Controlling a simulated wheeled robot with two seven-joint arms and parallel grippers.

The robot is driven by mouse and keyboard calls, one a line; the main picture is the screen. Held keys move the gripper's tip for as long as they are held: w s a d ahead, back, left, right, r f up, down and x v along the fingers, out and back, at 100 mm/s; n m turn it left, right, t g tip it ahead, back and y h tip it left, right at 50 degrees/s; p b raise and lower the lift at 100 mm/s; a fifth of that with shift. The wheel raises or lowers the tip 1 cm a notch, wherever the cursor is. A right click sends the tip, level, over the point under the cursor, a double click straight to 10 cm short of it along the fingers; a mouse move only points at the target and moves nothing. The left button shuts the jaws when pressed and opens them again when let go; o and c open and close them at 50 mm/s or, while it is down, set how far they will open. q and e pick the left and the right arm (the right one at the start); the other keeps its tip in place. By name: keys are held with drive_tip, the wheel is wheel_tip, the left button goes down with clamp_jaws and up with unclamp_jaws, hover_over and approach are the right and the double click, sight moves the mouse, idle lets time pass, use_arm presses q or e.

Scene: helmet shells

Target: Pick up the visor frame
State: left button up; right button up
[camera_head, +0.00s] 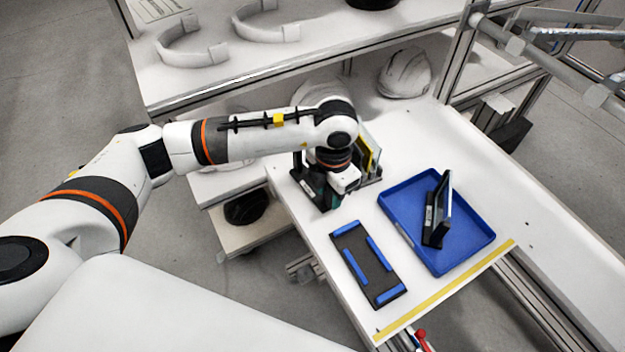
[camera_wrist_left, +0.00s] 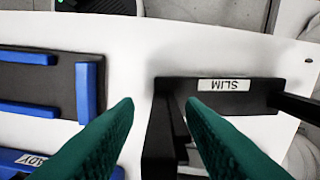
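My left gripper (camera_head: 328,196) points down at the table's left edge, beside a dark rack holding upright panels (camera_head: 368,158), one of them yellow. In the left wrist view its two green fingers (camera_wrist_left: 160,118) are open, with a gap between the tips. Below and between them is part of a black holder labelled SLIM (camera_wrist_left: 235,95), its label upside down. I see no contact. Which piece is the visor frame is not clear; a dark upright frame in a labelled holder (camera_head: 437,215) also stands in the blue tray (camera_head: 474,262). My right gripper is out of view.
Yellow tape (camera_head: 450,288) marks the near edge. White helmet shells (camera_head: 405,73) stand at the back under a shelf (camera_head: 300,50).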

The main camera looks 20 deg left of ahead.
use_arm(q)
clamp_jaws()
